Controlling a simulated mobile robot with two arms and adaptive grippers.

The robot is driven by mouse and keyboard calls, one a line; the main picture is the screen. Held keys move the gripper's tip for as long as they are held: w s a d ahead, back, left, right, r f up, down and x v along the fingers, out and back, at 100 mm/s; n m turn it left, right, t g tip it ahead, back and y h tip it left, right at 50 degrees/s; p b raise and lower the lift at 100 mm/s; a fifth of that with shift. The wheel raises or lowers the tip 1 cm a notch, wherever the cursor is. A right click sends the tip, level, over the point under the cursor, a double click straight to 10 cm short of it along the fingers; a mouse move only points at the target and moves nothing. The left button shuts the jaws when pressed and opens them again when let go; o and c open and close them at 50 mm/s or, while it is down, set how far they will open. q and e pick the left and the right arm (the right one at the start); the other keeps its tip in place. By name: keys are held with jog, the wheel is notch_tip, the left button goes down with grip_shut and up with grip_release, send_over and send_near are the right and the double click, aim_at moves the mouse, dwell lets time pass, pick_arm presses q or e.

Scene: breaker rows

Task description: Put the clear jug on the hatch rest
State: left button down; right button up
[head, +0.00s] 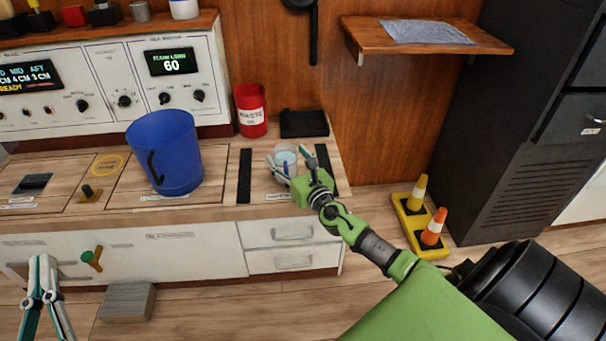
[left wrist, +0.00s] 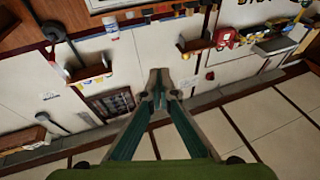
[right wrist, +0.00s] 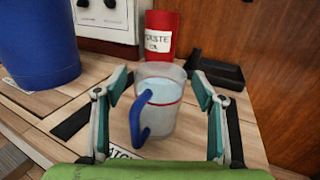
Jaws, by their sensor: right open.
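The clear jug (head: 285,163) stands upright on the counter between two black strips. In the right wrist view the jug (right wrist: 160,110) has a blue handle facing the camera, a red line and pale blue liquid inside. My right gripper (right wrist: 160,88) is open, with one finger on each side of the jug and visible gaps to it. In the head view my right gripper (head: 289,157) reaches over the counter's right end. A partly hidden label (right wrist: 122,153) ends near the jug's base; I cannot read it fully. My left gripper (head: 44,262) is empty and shut, low at the left.
A blue bucket (head: 165,153) stands left of the strips. A red waste container (head: 251,112) and a black tray (head: 304,123) are behind the jug. A wall shelf (head: 430,36) holds a grey cloth-like sheet.

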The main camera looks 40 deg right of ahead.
jog(key=s, duration=0.3)
jog(key=s+a, duration=0.1)
jog(key=s, duration=0.5)
jog(key=shift+s+a+p, duration=0.15)
jog(key=shift+a+p, duration=0.1)
jog(key=shift+p, duration=0.1)
jog(key=shift+s+a, duration=0.1)
jog(key=shift+s, duration=0.45)
jog(key=s+a+r+m+g+y, duration=0.1)
jog(key=s+a+r+m, duration=0.1)
jog(key=a+m, duration=0.55)
jog(key=s+a+r+m+y, duration=0.1)
jog(key=s+a+m, duration=0.1)
jog(key=a+m, duration=0.6)
pick_arm(q)
jog(key=f+g, duration=0.2)
jog(key=f, duration=0.1)
jog(key=f+y, duration=0.1)
jog(key=f, duration=0.1)
jog(key=shift+w+a+f+g, duration=0.2)
jog(key=shift+w+a+g, duration=0.05)
jog(key=shift+g, duration=0.15)
pick_arm(e)
jog(key=s+a+r+m+t+y, duration=0.1)
jog(key=s+a+r+m+y, duration=0.3)
jog(key=a+r+m, duration=0.7)
jog(key=s+r+m, duration=0.1)
jog(key=m, duration=0.4)
jog(key=shift+a+y, duration=0.2)
jog(key=shift+y, duration=0.2)
